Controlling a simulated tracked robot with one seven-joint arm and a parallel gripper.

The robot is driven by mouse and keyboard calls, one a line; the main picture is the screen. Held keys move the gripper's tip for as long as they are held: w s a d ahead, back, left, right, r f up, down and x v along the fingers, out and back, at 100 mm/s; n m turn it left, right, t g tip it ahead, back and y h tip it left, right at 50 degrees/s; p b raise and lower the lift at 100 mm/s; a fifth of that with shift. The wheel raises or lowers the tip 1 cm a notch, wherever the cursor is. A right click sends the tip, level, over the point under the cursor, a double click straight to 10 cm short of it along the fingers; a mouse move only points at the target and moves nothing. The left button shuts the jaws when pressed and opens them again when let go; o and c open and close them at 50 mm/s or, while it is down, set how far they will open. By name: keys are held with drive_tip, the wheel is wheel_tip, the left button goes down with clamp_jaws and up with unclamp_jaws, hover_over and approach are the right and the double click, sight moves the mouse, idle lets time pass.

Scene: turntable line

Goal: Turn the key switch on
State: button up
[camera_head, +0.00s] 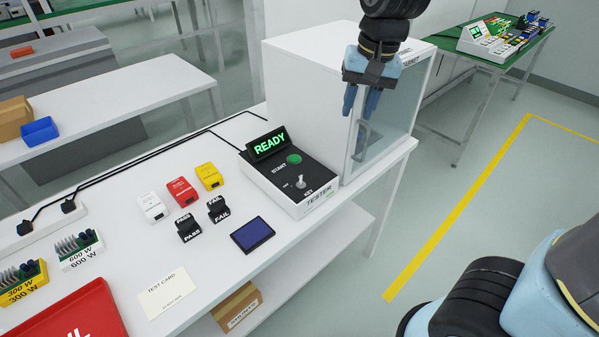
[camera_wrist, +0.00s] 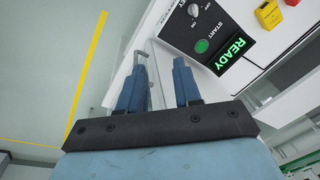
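The key switch (camera_head: 300,182) is a small silvery knob on the black top of the white tester box (camera_head: 318,204), beside the green START button (camera_head: 294,159). The knob also shows at the top edge of the wrist view (camera_wrist: 194,10). Its exact setting is too small to tell. The tester's display (camera_head: 268,145) reads READY in green. My gripper (camera_head: 360,108) is in front of the cabinet's glass door, up and to the right of the key switch and apart from it. In the wrist view its two blue fingers (camera_wrist: 160,68) are spread with nothing held between them.
The white cabinet (camera_head: 310,75) stands right behind the tester; its door handle (camera_head: 362,140) is close below my fingers. Red, white and yellow blocks (camera_head: 182,192), black PASS and FAIL pieces and a blue pad (camera_head: 252,235) lie left of and before the tester.

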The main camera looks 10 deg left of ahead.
drive_tip(key=h, duration=0.1)
approach(301, 176)
drive_tip(key=shift+g, duration=0.4)
drive_tip(key=f, duration=0.9)
drive_tip(key=shift+w+a, duration=0.15)
drive_tip(key=shift+w, duration=0.15)
drive_tip(key=shift+c, duration=0.3)
drive_tip(key=shift+r, duration=0.1)
clamp_jaws()
